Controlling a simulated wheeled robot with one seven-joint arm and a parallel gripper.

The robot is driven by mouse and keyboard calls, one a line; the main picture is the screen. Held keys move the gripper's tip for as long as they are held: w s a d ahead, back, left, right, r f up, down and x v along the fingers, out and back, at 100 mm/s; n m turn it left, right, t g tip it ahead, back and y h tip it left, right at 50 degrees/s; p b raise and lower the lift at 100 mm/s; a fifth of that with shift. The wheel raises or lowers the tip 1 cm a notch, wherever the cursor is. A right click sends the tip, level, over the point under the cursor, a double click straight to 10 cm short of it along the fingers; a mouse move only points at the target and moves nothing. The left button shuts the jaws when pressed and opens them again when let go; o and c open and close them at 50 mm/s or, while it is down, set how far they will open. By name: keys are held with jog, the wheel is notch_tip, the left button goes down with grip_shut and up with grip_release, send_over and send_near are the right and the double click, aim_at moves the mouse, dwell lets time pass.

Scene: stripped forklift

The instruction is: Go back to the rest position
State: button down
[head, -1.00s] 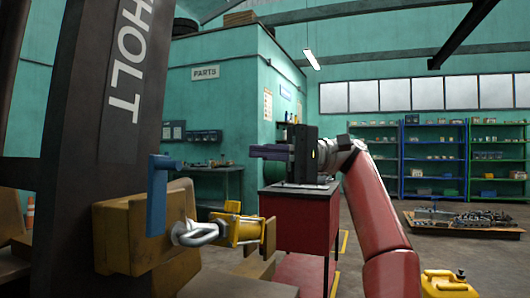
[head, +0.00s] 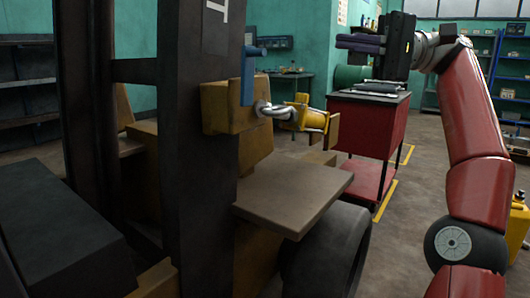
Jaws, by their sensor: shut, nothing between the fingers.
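My gripper (head: 360,43) is at the upper right of the head view, at the end of my red arm. Its dark fingers point left and look closed, with nothing held. It is in the air, in line with the red cabinet (head: 362,135) behind it. The gripper is to the right of the stripped forklift (head: 190,150) and clear of it, with a visible gap to the yellow fitting on its mast.
The forklift's yellow block (head: 222,108) carries a blue lever (head: 249,75), a metal hook (head: 272,110) and a yellow cylinder (head: 313,120). A flat step plate (head: 290,188) juts out above a black wheel (head: 325,255). Open floor (head: 400,220) lies between wheel and arm.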

jog(key=a+f+m+t+h, duration=0.1)
jog(key=a+f+h, duration=0.25)
jog(key=a, duration=0.55)
jog(key=a+f+m+t+h, duration=0.15)
jog(key=a+f, duration=0.25)
jog(key=a, duration=0.5)
jog(key=s+a+f+t+h, duration=0.3)
jog(key=a+f+h, duration=0.15)
jog(key=f, duration=0.65)
jog(key=s+d+f+t+h, duration=0.1)
jog(key=s+d+f+h, duration=0.3)
jog(key=s+d+f, duration=0.5)
jog(key=s+d+f+n+t+h, duration=0.1)
jog(key=s+d+f+h, duration=0.4)
jog(key=s+d+f, duration=0.5)
jog(key=d+f+t, duration=0.1)
jog(key=d+f, duration=0.3)
jog(key=f, duration=0.3)
jog(key=shift+d+r+n, duration=0.1)
jog(key=shift+n, duration=0.15)
